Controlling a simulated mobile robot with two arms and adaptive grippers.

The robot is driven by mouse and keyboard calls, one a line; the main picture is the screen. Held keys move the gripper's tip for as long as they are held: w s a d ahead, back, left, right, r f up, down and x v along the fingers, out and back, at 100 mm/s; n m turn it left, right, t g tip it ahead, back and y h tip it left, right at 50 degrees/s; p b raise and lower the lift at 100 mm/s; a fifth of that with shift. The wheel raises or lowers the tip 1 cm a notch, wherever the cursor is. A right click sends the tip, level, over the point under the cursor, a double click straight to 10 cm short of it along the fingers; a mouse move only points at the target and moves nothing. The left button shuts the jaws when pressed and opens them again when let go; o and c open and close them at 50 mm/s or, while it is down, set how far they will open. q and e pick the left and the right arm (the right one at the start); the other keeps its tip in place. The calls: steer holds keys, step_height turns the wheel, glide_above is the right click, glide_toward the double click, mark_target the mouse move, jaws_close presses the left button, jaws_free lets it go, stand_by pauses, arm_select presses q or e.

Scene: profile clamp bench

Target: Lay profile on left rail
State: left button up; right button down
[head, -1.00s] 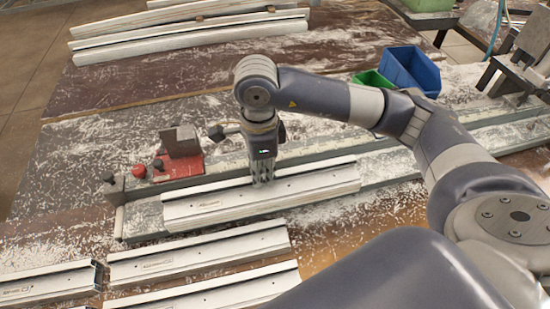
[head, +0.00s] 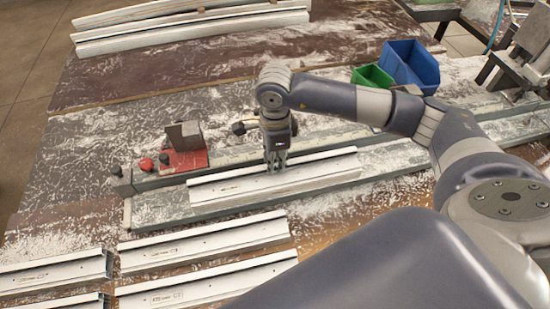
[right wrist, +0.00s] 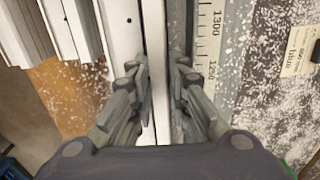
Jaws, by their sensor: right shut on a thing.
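My right gripper (head: 277,160) is shut on a white profile (head: 325,173), gripping it from above near its middle. The profile lies lengthwise along the grey rail (head: 150,214) of the clamp bench, right of the red clamp (head: 187,158). I cannot tell whether it touches the rail or hovers just above. In the right wrist view the profile (right wrist: 158,50) runs between the two fingers (right wrist: 160,105), alongside a scale (right wrist: 207,50) with printed numbers. My left gripper is not in view.
Several loose profiles (head: 205,240) lie at the front left. More long profiles (head: 190,22) are stacked at the back. A green bin (head: 372,76) and a blue bin (head: 411,66) stand behind my right arm. White chips cover the bench.

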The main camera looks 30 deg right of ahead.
steer(key=c, duration=1.5)
jaws_free()
steer(key=shift+c, duration=0.2)
steer(key=shift+r, duration=0.1)
step_height(320, 180, up, 12)
steer(key=b, duration=0.4)
